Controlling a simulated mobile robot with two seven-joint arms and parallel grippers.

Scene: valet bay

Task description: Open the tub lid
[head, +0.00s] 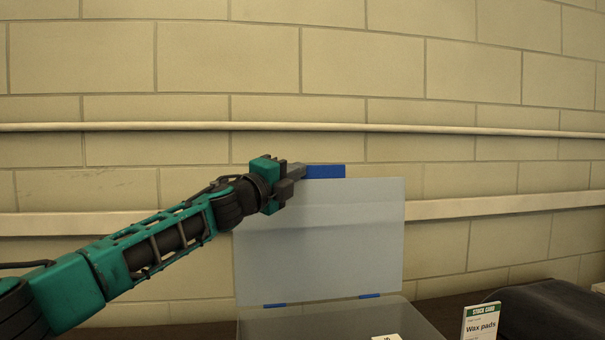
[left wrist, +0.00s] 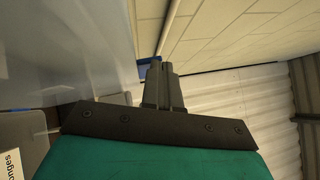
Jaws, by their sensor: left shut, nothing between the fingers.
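The tub lid (head: 320,240) is a pale grey, translucent panel standing about upright on two blue hinges (head: 370,296) at the back of the tub (head: 320,322). The tub is open, and only its back part shows at the bottom of the head view. A blue tab (head: 325,171) sticks up at the lid's top edge. My left gripper (head: 300,171) is shut and empty, its tips close by the tab; I cannot tell if they touch. In the left wrist view the shut fingers (left wrist: 160,72) point at the blue tab (left wrist: 147,61), beside the lid (left wrist: 65,45). My right gripper is out of view.
A "Wax pads" stock card (head: 480,322) stands right of the tub, with a dark rounded object (head: 548,312) beside it. Behind is a block wall (head: 480,90) with two pale horizontal rails (head: 480,206). A printed card (left wrist: 12,160) shows in the left wrist view.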

